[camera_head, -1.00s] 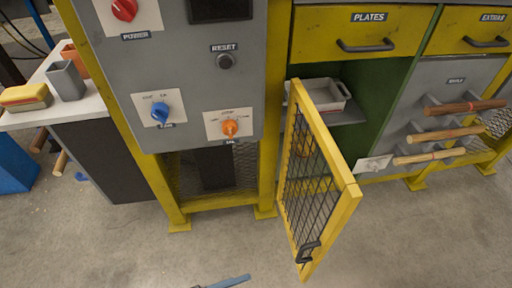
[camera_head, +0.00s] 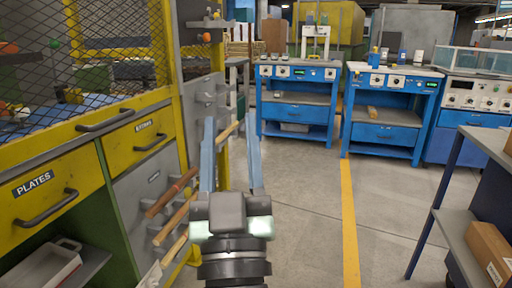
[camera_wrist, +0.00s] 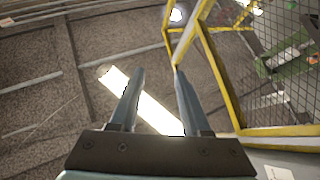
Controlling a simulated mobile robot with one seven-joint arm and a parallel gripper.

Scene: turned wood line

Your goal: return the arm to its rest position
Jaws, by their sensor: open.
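My gripper (camera_head: 231,150) is in the middle of the head view, its two long grey-blue fingers pointing up and apart. Nothing is between them. It is open and empty, with the wooden rods on the rack at its left behind the left finger. In the wrist view my gripper (camera_wrist: 155,90) also shows, open, with the ceiling and its lights beyond the fingers.
A yellow-framed cabinet with a drawer marked PLATES (camera_head: 45,195) and mesh above stands close on the left. Wooden rods (camera_head: 172,193) jut from its side panel. Blue workbenches (camera_head: 298,100) stand at the back. A shelf (camera_head: 490,140) stands at right. The floor between is clear.

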